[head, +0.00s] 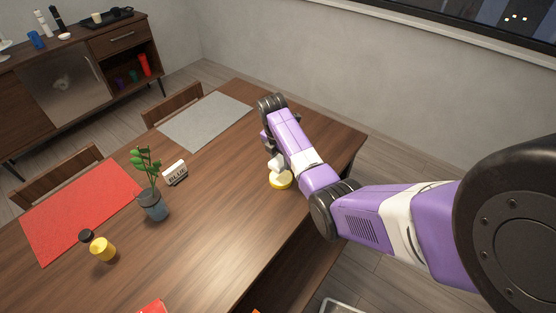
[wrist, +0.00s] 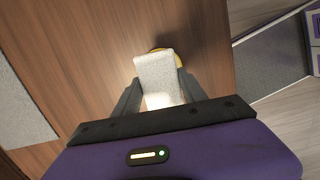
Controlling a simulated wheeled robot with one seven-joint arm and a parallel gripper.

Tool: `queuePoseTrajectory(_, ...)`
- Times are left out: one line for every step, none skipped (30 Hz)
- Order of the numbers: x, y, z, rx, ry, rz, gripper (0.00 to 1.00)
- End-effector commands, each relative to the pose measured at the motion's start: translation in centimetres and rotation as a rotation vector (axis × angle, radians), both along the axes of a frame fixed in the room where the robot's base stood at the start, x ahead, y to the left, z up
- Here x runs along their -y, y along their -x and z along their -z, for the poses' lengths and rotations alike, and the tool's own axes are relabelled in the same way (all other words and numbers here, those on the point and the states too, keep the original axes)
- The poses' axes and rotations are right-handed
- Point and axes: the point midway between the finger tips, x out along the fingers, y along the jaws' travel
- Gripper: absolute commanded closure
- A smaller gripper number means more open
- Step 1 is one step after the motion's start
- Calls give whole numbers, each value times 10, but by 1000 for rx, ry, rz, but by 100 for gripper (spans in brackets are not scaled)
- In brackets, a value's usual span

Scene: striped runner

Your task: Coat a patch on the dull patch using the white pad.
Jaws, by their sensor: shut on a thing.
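My gripper (wrist: 158,84) is shut on the white pad (wrist: 156,72), a pale block held between the two dark fingers. In the head view the white pad (head: 276,162) shows just left of my arm, near the table's far right part. A round yellow thing with a pale top (head: 281,181) is on the table right by the pad. In the wrist view the yellow thing (wrist: 179,60) is partly hidden behind the pad; I cannot tell whether they touch. I cannot make out the dull patch in either view.
A red item (head: 152,307) lies at the near edge. The middle is mostly clear.

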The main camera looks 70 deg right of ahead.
Motion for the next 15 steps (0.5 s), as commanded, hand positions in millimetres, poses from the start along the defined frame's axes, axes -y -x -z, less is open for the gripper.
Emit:
queuePoseTrajectory(0,0,4,0,0,-1,83)
queuePoseTrajectory(0,0,6,0,0,0,83)
queuePoseTrajectory(0,0,8,0,0,0,83)
queuePoseTrajectory(0,0,10,0,-1,0,83)
queuePoseTrajectory(0,0,12,0,-1,0,83)
queuePoseTrajectory(0,0,16,-1,-1,0,83)
queuePoseTrajectory(-1,0,18,-1,-1,0,83)
queuePoseTrajectory(-1,0,21,-1,-1,0,83)
queuePoseTrajectory(-1,0,25,-1,-1,0,83)
queuePoseTrajectory(-1,0,28,-1,-1,0,83)
queuePoseTrajectory(-1,0,31,-1,-1,0,83)
queuePoseTrajectory(-1,0,36,-1,-1,0,83)
queuePoseTrajectory(-1,0,38,-1,-1,0,83)
queuePoseTrajectory(-1,0,41,-1,-1,0,83)
queuePoseTrajectory(-1,0,45,-1,-1,0,83)
